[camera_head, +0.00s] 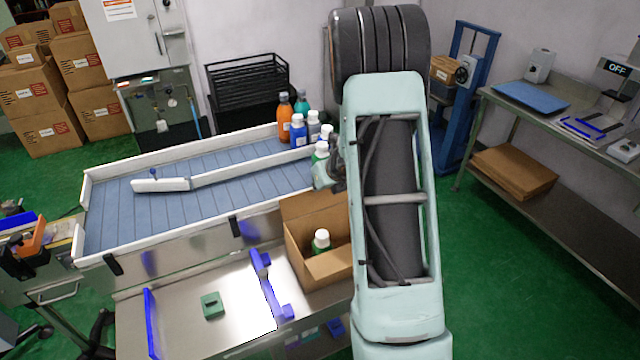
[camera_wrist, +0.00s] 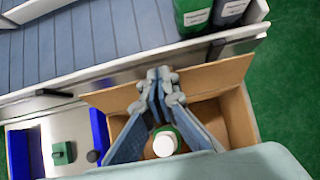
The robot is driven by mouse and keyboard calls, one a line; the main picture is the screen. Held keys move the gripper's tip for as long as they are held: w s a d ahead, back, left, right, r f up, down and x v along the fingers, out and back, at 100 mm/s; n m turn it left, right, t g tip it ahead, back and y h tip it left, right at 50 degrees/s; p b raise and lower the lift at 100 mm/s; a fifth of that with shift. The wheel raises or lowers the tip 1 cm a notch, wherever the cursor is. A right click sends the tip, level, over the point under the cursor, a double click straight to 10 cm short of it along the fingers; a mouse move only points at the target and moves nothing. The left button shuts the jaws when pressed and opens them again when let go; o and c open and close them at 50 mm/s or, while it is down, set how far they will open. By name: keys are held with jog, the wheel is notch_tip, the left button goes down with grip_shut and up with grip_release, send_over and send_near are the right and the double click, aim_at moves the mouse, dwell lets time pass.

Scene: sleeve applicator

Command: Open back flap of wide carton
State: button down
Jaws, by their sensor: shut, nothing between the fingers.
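The wide carton (camera_head: 305,258) is a brown open-topped box on the steel bench in front of the conveyor. Its back flap (camera_head: 306,206) stands up and leans back towards the conveyor rail. In the wrist view the back flap (camera_wrist: 215,76) spans both sides of my gripper (camera_wrist: 159,88). My gripper is shut and empty, its tips over the flap in the picture; I cannot tell whether they touch. A bottle with a white cap (camera_head: 321,238) stands inside the carton and also shows in the wrist view (camera_wrist: 165,144). My arm hides the carton's right side in the head view.
Several bottles (camera_head: 298,131) stand at the right end of the blue conveyor (camera_head: 130,215). A blue bracket (camera_head: 268,285) is left of the carton, with a small green block (camera_head: 212,305) farther left. A steel side table (camera_head: 520,110) stands at the right.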

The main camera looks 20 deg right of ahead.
jog(key=w+f, duration=0.3)
jog(key=w, duration=0.3)
jog(key=shift+b, duration=0.45)
jog(key=shift+a, duration=0.1)
dwell(1.3)
